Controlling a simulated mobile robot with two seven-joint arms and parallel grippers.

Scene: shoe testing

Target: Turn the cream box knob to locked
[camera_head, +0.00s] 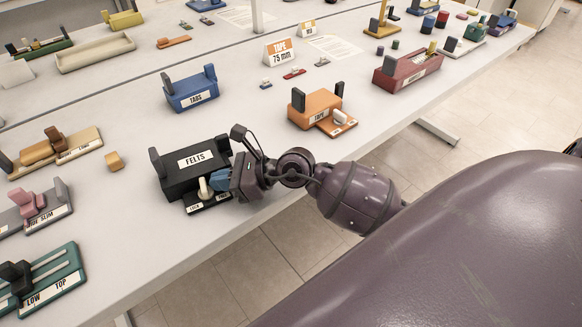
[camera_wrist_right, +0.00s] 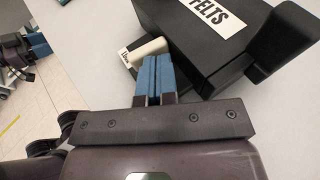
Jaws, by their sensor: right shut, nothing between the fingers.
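The black box marked FELTS (camera_head: 182,182) stands near the table's front edge, with a small labelled plate at its front reading LOCK at the left end. A cream knob (camera_head: 204,189) stands up from this plate. My right gripper (camera_head: 219,182) is beside the knob on its right, with its blue fingers shut and nothing between them. In the right wrist view the shut fingers (camera_wrist_right: 152,75) lie close to the cream knob (camera_wrist_right: 148,50), in front of the black box (camera_wrist_right: 195,45). I cannot tell whether they touch it. The other label is partly hidden.
An orange TAPE box (camera_head: 310,107) stands to the right and a blue TABS box (camera_head: 191,92) behind. The table's front edge runs just below my right gripper.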

